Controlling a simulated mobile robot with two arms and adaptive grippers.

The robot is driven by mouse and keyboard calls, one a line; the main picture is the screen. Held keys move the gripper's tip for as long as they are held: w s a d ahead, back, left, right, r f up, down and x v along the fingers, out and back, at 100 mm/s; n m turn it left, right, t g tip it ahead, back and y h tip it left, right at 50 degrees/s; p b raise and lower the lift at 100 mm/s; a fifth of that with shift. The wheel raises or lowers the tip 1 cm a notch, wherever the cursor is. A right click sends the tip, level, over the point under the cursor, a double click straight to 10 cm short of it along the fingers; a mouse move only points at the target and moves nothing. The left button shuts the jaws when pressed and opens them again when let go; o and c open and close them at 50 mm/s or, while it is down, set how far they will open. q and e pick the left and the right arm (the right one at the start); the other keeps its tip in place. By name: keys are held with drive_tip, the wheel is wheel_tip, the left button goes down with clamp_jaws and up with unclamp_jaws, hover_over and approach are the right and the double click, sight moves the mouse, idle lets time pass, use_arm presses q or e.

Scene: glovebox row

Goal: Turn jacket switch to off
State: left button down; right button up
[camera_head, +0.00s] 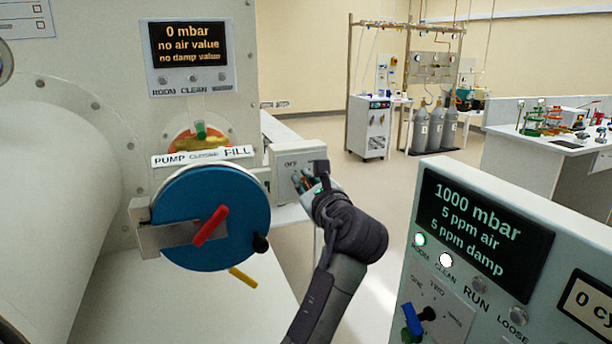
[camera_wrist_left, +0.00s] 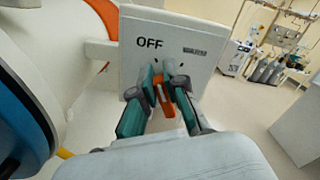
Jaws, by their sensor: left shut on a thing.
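The jacket switch is a pale box (camera_head: 285,162) with a plate marked OFF, to the right of the blue round door in the head view. In the left wrist view the plate (camera_wrist_left: 178,38) fills the upper middle, with an orange lever (camera_wrist_left: 163,98) below the OFF mark. My left gripper (camera_head: 306,183) is at the plate. In the wrist view its two green-and-grey fingers (camera_wrist_left: 164,84) are shut on the orange lever, one on each side. My right gripper is not in view.
The blue door (camera_head: 205,240) with a red handle (camera_head: 210,226) stands close left of my gripper. A display panel (camera_head: 478,235) with knobs stands at the lower right. A small screen (camera_head: 188,45) hangs above. Open floor lies behind the switch, before gas cylinders (camera_head: 434,130).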

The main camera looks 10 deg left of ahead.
sight(304, 179)
use_arm(q)
drive_tip(key=shift+n, duration=0.4)
drive_tip(key=c, duration=1.2)
unclamp_jaws()
drive_tip(key=shift+a+f, duration=0.1)
wheel_tip(304, 179, up, 10)
drive_tip(key=shift+r, duration=0.1)
drive_tip(key=shift+f, duration=0.2)
